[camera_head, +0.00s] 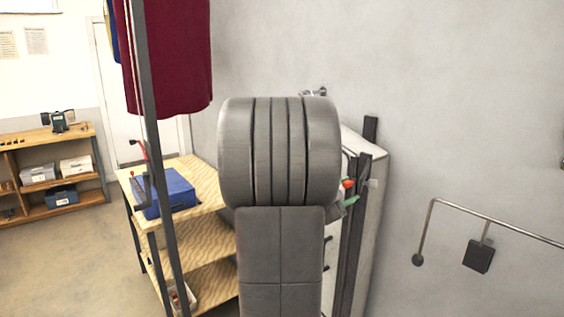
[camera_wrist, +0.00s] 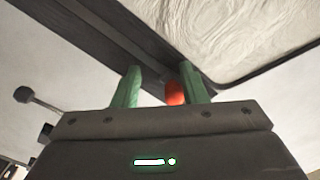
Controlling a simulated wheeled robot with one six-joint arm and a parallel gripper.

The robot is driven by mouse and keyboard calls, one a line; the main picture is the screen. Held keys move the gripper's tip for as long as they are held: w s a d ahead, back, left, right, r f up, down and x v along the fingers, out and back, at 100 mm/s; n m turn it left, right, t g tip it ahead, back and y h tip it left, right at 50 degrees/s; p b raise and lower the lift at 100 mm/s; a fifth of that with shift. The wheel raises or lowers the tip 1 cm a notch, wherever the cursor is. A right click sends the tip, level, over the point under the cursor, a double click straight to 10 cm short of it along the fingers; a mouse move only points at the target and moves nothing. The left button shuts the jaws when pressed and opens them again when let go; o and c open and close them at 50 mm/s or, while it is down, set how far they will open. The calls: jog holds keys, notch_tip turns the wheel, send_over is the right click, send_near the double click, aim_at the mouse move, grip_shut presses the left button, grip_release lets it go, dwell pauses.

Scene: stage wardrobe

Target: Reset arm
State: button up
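My gripper (camera_wrist: 159,67) shows in the wrist view with its two green fingers spread apart. A small orange-red piece (camera_wrist: 175,93) shows between them, nearer the right finger, with a clear gap to the left finger. I cannot tell whether it touches the right finger. In the head view a green fingertip of my gripper (camera_head: 349,202) shows at the right of my grey arm, just below a red knob-like piece (camera_head: 348,184) beside a dark upright post (camera_head: 356,220). My arm hides most of the gripper there.
A white cabinet-like body (camera_head: 376,215) stands behind the post. A wooden shelf table (camera_head: 205,190) with a blue box (camera_head: 172,190) is at left. A maroon garment (camera_head: 178,55) hangs beside a grey pole (camera_head: 150,100). A wall rail (camera_head: 500,222) is at right.

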notch_tip(320, 180, down, 52)
jog(key=b, duration=3.6)
jog(key=shift+f, duration=0.2)
